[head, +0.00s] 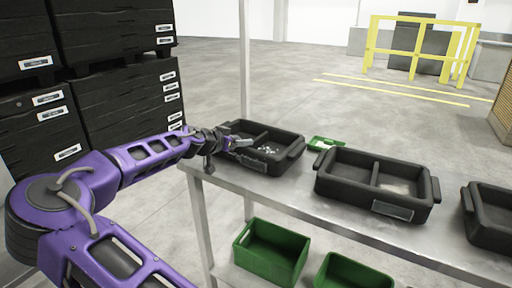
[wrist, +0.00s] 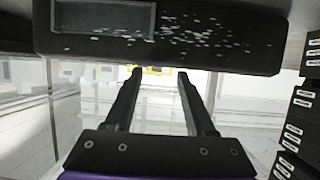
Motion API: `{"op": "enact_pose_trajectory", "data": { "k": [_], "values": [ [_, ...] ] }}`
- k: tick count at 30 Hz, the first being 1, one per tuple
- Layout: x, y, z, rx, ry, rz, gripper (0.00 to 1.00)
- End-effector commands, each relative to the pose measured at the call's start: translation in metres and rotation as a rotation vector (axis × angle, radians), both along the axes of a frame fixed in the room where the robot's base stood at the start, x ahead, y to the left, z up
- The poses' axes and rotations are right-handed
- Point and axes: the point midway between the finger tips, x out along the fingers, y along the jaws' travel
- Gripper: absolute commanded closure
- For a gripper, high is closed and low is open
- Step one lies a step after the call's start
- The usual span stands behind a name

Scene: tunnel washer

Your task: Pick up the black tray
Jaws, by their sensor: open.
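Three black trays with dividers and end handles stand on a grey metal table. The left black tray (head: 284,163) holds a few small pale pieces. The middle black tray (head: 340,187) has a label plate on its front. The right black tray (head: 490,215) is cut off by the picture edge. My gripper (head: 240,142) is at the left end of the left tray. The head view does not show clearly whether it touches. In the wrist view my open gripper (wrist: 160,72) has nothing between its fingers, and a dark speckled tray surface (wrist: 215,62) spans the top, just beyond the fingertips.
The grey table (head: 300,194) has bare strips between the trays. A small green tray (head: 325,144) lies behind them. Green bins (head: 270,252) sit on the lower shelf. Stacked black crates (head: 130,100) stand at left. Yellow railings (head: 415,50) stand far back beyond open floor.

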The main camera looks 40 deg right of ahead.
Motion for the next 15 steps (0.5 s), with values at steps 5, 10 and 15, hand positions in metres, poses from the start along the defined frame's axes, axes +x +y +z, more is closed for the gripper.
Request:
{"op": "enact_pose_trajectory", "data": {
  "k": [5, 10, 15],
  "values": [
    [0.005, -0.014, -0.006, 0.000, 0.000, 0.001, 0.45],
    [0.009, -0.026, -0.011, -0.001, 0.000, 0.000, 0.45],
    [0.018, -0.051, -0.021, -0.001, 0.000, -0.001, 0.45]
  ]
}}
